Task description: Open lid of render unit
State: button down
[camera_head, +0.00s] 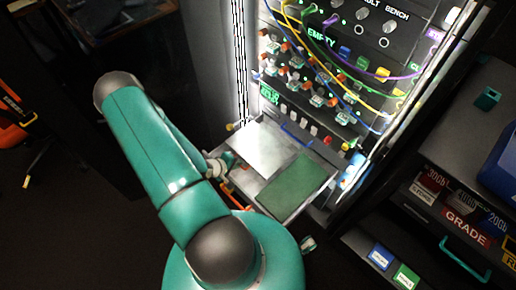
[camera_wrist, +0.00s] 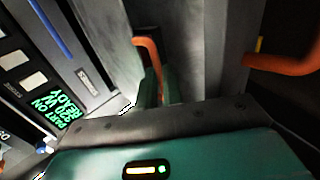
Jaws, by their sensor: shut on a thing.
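A pulled-out unit, which I take as the render unit, juts from the rack in the head view, with a pale metal top (camera_head: 265,150) and a green panel (camera_head: 295,187). No label naming it is readable. My gripper is at its left side in the head view, mostly hidden by my teal arm. In the wrist view the dark green fingers of my gripper (camera_wrist: 160,86) are closed on an orange handle (camera_wrist: 148,46). A second orange handle (camera_wrist: 285,64) is at the right. I cannot tell whether the lid is raised.
The rack (camera_head: 322,75) behind the unit carries cables, knobs and lit buttons. A blue bar (camera_head: 296,136) lies at the unit's back edge. A dark cabinet with a GRADE label (camera_head: 466,227) stands at the right. Dark floor (camera_head: 60,220) is open at the left.

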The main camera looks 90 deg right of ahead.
jog(key=shift+s+d+r, duration=0.1)
jog(key=shift+r, duration=1.6)
jog(key=shift+s+d+r, duration=0.15)
jog(key=shift+r, duration=0.6)
jog(key=shift+s+d+r, duration=0.1)
jog(key=shift+d+r, duration=0.05)
jog(key=shift+r, duration=0.7)
jog(key=shift+s+d+r, duration=0.15)
jog(key=shift+d+r, duration=0.1)
jog(key=shift+r, duration=0.45)
jog(key=shift+s+d+r, duration=0.2)
jog(key=shift+s+r, duration=0.05)
jog(key=shift+r, duration=0.4)
